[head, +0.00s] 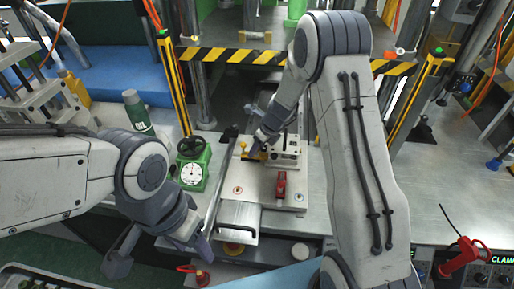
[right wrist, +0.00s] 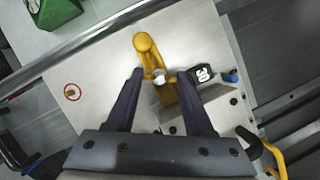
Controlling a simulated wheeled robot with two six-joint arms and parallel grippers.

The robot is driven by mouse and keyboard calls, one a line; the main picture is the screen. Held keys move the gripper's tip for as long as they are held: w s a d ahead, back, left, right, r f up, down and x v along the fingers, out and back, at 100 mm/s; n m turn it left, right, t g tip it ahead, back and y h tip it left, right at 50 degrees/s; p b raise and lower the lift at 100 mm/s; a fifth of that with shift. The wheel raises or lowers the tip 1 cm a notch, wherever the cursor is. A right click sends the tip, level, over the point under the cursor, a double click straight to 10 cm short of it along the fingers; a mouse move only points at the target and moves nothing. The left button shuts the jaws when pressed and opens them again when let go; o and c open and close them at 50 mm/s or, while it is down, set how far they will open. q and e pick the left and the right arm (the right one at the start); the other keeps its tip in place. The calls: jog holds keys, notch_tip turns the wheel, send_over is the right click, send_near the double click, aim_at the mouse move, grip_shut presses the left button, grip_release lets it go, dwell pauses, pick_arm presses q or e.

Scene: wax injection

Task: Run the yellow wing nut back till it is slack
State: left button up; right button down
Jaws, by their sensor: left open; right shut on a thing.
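The yellow wing nut (right wrist: 146,46) shows in the right wrist view as a long two-winged piece, with a pale stud end at its middle. My right gripper (right wrist: 160,75) is shut on it, one dark fingertip on each side of its middle. In the head view the yellow wing nut (head: 243,146) is partly hidden by my right gripper (head: 255,148), at the left of the metal block on the pale plate. My left gripper (head: 160,254) is open and empty at the lower left, well apart from the wing nut, its fingers spread wide.
The pale plate (head: 257,192) carries a metal block (head: 290,152) and a red part (head: 281,186). A green gauge unit (head: 192,172) and a green oil bottle (head: 136,112) stand to the left. A striped black-yellow bar (head: 235,56) crosses behind. The bench at right (head: 455,170) is mostly clear.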

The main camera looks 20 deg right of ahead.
jog(key=shift+n, duration=0.3)
